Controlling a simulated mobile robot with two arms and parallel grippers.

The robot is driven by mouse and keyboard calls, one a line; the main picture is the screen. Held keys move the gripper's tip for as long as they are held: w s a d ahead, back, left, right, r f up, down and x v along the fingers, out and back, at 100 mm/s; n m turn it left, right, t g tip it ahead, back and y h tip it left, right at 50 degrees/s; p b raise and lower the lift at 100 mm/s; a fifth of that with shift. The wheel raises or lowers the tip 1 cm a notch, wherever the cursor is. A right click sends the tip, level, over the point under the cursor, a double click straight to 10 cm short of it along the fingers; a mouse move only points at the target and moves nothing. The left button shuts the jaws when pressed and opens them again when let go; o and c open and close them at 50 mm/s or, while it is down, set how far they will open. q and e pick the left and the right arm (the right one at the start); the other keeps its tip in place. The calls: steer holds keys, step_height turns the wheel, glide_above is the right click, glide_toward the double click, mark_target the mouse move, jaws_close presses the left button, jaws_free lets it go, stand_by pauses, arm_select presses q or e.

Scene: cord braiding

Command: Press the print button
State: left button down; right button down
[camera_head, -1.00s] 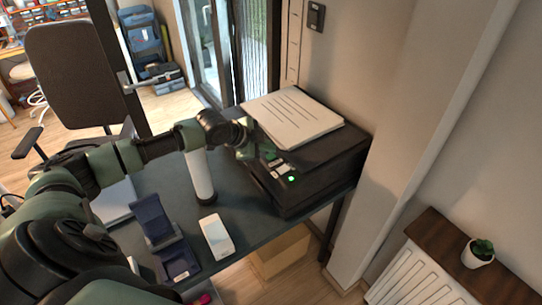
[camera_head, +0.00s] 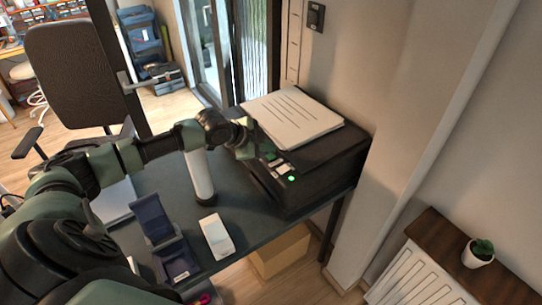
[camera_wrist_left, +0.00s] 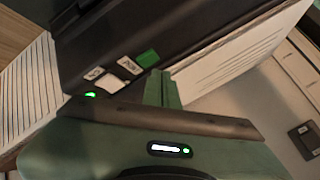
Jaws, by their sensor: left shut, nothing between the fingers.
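The black printer (camera_head: 318,180) stands at the right end of the dark desk, with a glowing green light (camera_head: 291,178) on its front control strip. Contact cannot be told. My right gripper is out of view.
Paper (camera_head: 292,116) lies on top of the printer. A white cylinder (camera_head: 200,178) stands under my left forearm. A white phone-like device (camera_head: 216,236) and an open dark blue case (camera_head: 178,261) lie on the desk (camera_head: 245,228). A wall closes off the right side.

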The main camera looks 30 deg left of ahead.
mark_target(268, 157)
arm_select(q)
steer(key=shift+f, duration=0.1)
steer(key=shift+f, duration=0.3)
steer(key=shift+f, duration=0.45)
stand_by(0.7)
steer(key=shift+r+p, duration=0.8)
steer(key=shift+r, duration=0.15)
step_height(268, 157, up, 5)
steer(key=p, duration=0.4)
steer(key=shift+p, duration=0.4)
